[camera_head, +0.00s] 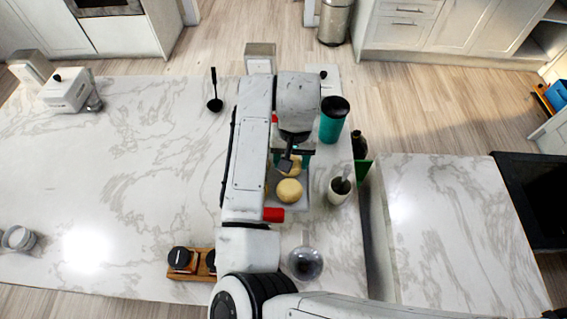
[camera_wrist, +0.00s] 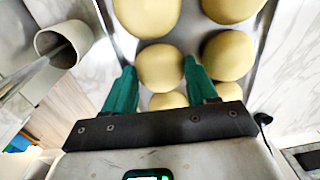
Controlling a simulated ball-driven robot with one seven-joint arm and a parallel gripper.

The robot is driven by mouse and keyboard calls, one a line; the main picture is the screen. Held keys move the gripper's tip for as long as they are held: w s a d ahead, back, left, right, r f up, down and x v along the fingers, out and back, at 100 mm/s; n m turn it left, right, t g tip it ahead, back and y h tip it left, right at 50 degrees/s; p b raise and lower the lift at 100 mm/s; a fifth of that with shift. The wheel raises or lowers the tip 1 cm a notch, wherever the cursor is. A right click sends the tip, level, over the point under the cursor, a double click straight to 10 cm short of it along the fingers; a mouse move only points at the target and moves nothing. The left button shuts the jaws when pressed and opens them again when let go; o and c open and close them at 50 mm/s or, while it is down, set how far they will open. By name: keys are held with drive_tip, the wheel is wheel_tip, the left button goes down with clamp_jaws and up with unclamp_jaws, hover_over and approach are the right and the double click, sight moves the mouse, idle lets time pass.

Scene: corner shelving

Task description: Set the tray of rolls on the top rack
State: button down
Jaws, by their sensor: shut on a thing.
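The grey tray (camera_head: 302,204) of rolls lies on the marble counter under my arm in the head view, partly hidden by it. Red parts show at its near and far ends. A pale yellow roll (camera_head: 289,191) shows in it. The wrist view shows several rolls in the metal tray (camera_wrist: 188,42). My gripper (camera_wrist: 160,66) has green fingers, one on each side of a roll (camera_wrist: 160,70), and appears shut on that roll. In the head view my gripper (camera_head: 288,162) is over the tray; its fingertips are hard to make out. I cannot identify a top rack.
Right of the tray stand a teal cup (camera_head: 333,122), a dark bottle (camera_head: 358,145) and a white mortar (camera_head: 339,192). A glass bowl (camera_head: 305,263) and a wooden stand (camera_head: 190,271) are nearer. A ladle (camera_head: 214,101) lies behind. The counter's left middle is clear.

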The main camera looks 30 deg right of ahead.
drive_tip(key=shift+f, duration=3.25)
drive_tip(key=shift+f, duration=0.1)
drive_tip(key=shift+c, duration=1.6)
unclamp_jaws()
